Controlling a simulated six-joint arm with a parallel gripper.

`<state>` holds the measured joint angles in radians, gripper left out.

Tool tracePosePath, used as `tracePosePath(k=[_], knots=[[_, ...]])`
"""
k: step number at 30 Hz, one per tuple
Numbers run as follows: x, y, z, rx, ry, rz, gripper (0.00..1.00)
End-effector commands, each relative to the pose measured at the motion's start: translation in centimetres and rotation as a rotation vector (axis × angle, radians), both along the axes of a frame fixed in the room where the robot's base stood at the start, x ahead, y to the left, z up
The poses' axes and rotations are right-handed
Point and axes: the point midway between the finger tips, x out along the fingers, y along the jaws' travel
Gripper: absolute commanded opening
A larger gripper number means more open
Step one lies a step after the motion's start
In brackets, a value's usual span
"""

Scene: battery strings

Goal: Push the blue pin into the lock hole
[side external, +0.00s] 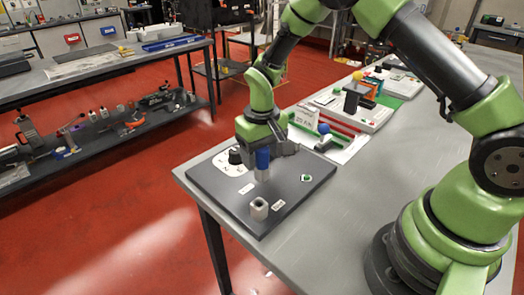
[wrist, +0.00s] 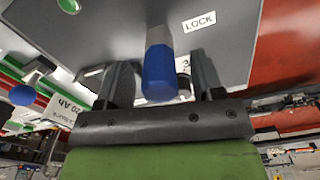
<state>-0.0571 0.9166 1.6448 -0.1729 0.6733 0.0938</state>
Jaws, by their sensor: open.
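The blue pin (side external: 263,159) stands upright on a dark grey board (side external: 218,192), with a light grey part beneath its blue top. I cannot tell whether that part is its shaft or a holder. The lock hole is in a light grey block (side external: 259,208) nearer the board's front edge, beside a white label. In the wrist view, the blue pin (wrist: 160,72) shows between the fingers of my gripper (wrist: 163,80), with gaps on both sides. My gripper is open and low at the pin. The LOCK label (wrist: 199,22) shows ahead; the hole itself is out of the wrist view.
A black knob (side external: 235,156) on a white plate stands left of the pin. A green button (side external: 307,178) sits on the board's right. Behind are a blue ball (side external: 323,128) on a grey piece and red and green strips. The grey table is bare to the right.

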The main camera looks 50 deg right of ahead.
Motion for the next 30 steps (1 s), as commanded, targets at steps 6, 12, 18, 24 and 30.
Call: tracePosePath(k=[6, 12, 18, 24, 30], knots=[[0.1, 0.0, 2.0, 0.0, -0.005, 0.001, 0.61], [0.1, 0.0, 6.2, 0.0, -0.007, 0.0, 0.61], [0.1, 0.0, 9.1, 0.0, -0.004, 0.0, 0.61], [0.0, 0.0, 10.0, 0.0, 0.0, 0.0, 0.61], [-0.1, 0.0, 10.2, 0.002, -0.006, -0.001, 0.61]])
